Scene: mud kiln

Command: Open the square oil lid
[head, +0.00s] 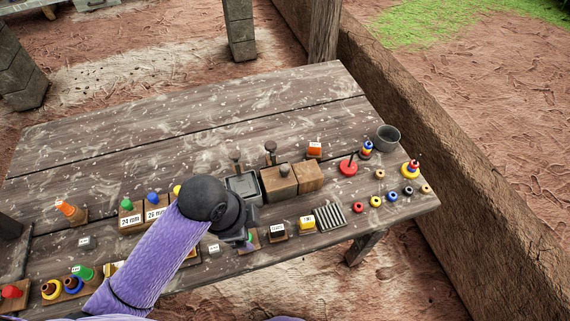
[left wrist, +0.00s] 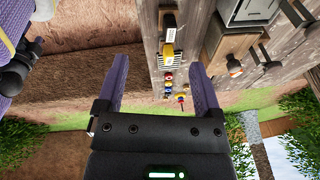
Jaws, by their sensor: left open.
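A square grey metal box (head: 243,188) stands on the table beside a wooden box (head: 308,177) whose left part carries a dark round knob (head: 284,170). I cannot tell for certain which of these bears the square oil lid. In the left wrist view, a grey box (left wrist: 245,12) and a knobbed wooden box (left wrist: 226,45) show at upper right. My left gripper (head: 246,226) is in front of the grey box, near the table's front edge, partly hidden by its own wrist. In the left wrist view, its fingers (left wrist: 158,62) are apart with nothing gripped.
Small labelled blocks, including a yellow one (head: 307,223), and a ribbed grey plate (head: 329,217) line the front edge. Coloured rings and a red peg base (head: 348,167) lie at right, near a grey cup (head: 387,138). The back of the table (head: 150,120) is clear.

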